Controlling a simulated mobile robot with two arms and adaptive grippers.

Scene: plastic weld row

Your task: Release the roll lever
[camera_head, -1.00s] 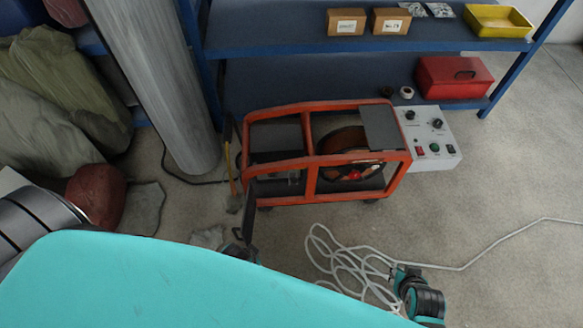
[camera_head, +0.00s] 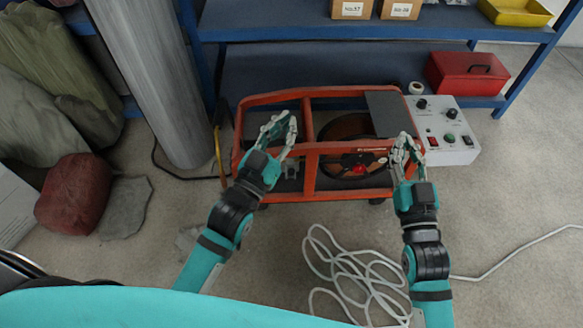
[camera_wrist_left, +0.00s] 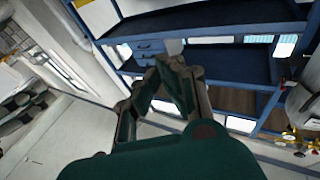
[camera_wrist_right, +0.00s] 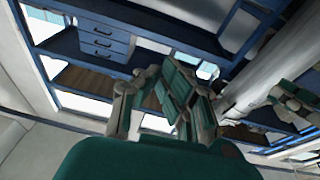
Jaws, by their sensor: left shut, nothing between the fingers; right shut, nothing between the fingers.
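A red-orange framed machine (camera_head: 311,188) stands on the floor in front of the shelf. A dark round roll (camera_head: 340,128) sits inside its right half, with a small red part (camera_head: 360,170) low in front of it. I cannot tell which part is the roll lever. My left gripper (camera_head: 284,126) is shut and empty, in front of or over the frame's left half. My right gripper (camera_head: 404,147) is shut and empty by the frame's right end, near the control box. The left wrist view shows the left fingers (camera_wrist_left: 170,68); the right wrist view shows the right fingers (camera_wrist_right: 178,88).
A white control box (camera_head: 448,150) with knobs and switches adjoins the frame's right end. A blue shelf (camera_head: 290,75) stands behind, carrying a red case (camera_head: 465,75). A grey column (camera_head: 160,80) stands at left. A white cable (camera_head: 350,268) lies coiled on the floor in front.

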